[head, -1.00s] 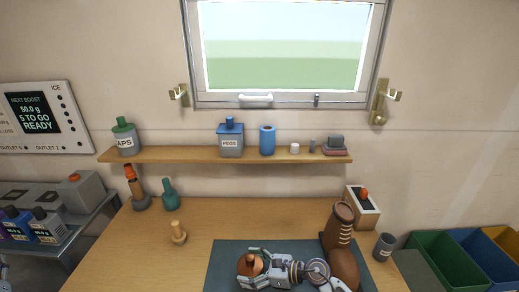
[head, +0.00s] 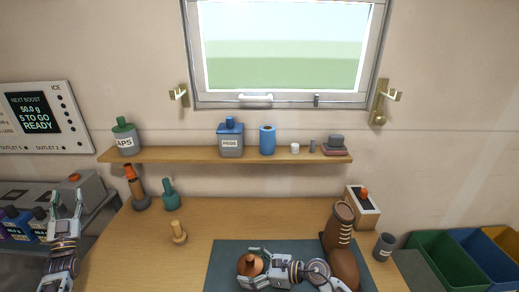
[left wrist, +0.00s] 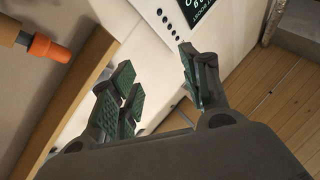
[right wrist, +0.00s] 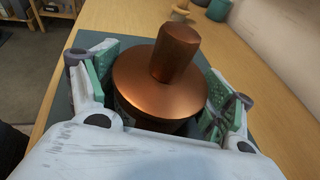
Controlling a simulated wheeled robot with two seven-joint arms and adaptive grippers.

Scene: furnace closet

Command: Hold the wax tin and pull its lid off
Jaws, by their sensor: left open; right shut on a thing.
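The wax tin (head: 250,265) stands on the dark mat at the front of the bench. In the right wrist view its copper lid (right wrist: 160,82) with a tall knob is on top, seated on a dark body that shows only in part below the lid. My right gripper (head: 252,268) is shut around the tin, with green pads (right wrist: 160,95) on both sides. My left gripper (head: 66,208) is open and empty at the far left, over the side bench and away from the tin. Its parted green pads show in the left wrist view (left wrist: 160,85).
A brown boot (head: 342,250) stands on the mat (head: 225,255) right of the tin. A wooden peg-like object (head: 178,232), a teal bottle (head: 169,195) and an orange-topped tool (head: 135,185) stand at the bench's left. A shelf (head: 190,156) runs above.

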